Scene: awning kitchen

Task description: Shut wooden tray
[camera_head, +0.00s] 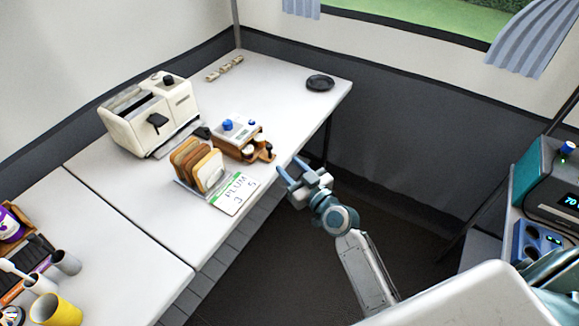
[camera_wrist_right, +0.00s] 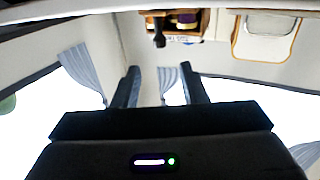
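My left gripper is not in view.
A cream toaster (camera_head: 150,115) is behind. A dark plate (camera_head: 320,82) lies at the far corner. Cups (camera_head: 66,262) stand at lower left. The floor right of the table is clear.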

